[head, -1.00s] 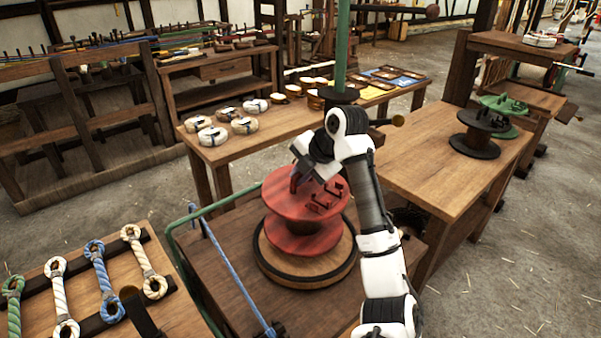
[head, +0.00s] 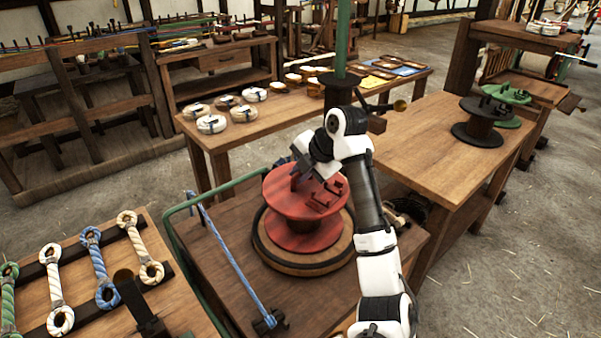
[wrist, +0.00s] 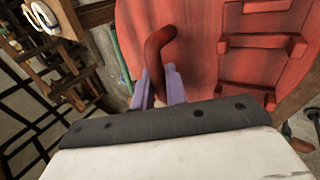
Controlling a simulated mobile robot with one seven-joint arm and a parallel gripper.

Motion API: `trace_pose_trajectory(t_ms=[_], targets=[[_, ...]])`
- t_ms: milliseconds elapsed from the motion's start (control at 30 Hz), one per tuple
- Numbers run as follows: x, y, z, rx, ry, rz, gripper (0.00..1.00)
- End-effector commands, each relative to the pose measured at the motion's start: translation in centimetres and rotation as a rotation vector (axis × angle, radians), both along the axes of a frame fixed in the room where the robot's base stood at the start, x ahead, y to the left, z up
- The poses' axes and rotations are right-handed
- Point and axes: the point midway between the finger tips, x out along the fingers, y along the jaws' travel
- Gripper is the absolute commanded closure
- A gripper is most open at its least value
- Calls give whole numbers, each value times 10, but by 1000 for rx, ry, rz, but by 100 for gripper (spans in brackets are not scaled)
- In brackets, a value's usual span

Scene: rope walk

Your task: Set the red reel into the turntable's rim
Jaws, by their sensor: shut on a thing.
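The red reel (head: 305,203) is a wide spool with two flanges. It stands roughly upright over the round wooden turntable (head: 280,262), which has a dark rim. The reel's lower flange appears to be within or just above that rim; I cannot tell whether it touches. My gripper (head: 298,178) is at the reel's top left edge. In the wrist view my gripper's purple fingers (wrist: 160,88) are shut on a red bent handle (wrist: 157,50) on the reel's upper flange. Red raised brackets (wrist: 262,45) show on that flange.
A green rail (head: 215,192) and a blue-and-white rope (head: 235,262) lie left of the turntable. A board with rope eyes (head: 175,300) is at lower left.

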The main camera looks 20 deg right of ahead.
Motion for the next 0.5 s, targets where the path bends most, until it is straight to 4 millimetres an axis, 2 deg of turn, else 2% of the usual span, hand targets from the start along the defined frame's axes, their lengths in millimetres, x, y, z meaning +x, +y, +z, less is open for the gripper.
trace_pose_trajectory(t_ms=[333,367,500], targets=[[0,0,-1,0,-2,0,100],[0,0,-1,0,-2,0,85],[0,0,-1,0,-2,0,66]])
